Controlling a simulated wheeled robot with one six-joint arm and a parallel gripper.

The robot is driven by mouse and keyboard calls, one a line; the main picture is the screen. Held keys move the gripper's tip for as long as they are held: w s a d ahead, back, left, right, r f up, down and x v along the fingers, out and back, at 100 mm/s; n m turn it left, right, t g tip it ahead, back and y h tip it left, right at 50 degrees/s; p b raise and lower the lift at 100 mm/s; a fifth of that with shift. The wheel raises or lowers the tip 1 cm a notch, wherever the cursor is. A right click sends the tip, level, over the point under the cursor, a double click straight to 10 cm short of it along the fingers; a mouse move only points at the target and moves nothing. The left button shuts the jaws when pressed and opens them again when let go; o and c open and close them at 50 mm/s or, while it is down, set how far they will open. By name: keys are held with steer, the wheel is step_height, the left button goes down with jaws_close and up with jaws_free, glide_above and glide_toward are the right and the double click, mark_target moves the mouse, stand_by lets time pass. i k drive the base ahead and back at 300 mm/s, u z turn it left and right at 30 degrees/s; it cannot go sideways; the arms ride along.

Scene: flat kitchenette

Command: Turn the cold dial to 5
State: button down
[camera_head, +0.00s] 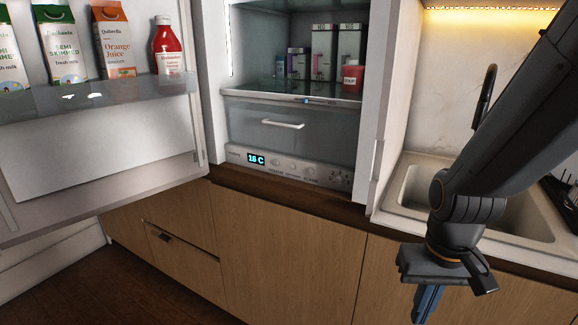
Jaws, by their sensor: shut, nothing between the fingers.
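The fridge's control panel (262,162) runs along the bottom of the open fridge, under the drawer. Its lit display (256,159) appears to read 16 C. Several small round controls sit to the right of the display, and a larger marked round control, likely the cold dial (340,179), is at the panel's right end. Its setting is too small to read. My gripper (428,303) points down at the lower right, in front of the counter, to the right of and apart from the panel. Its blue fingers are together and hold nothing.
The open fridge door (95,150) fills the left, with cartons and a red bottle (167,46) on its shelf. Boxes and a red tub (352,77) stand on the fridge shelf. A sink (410,195) lies behind my arm. The space before the panel is clear.

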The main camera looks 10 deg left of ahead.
mark_target(338, 182)
steer(key=z, duration=1.1)
steer(key=k, duration=0.6)
steer(key=u, duration=0.5)
steer(key=i, duration=0.95)
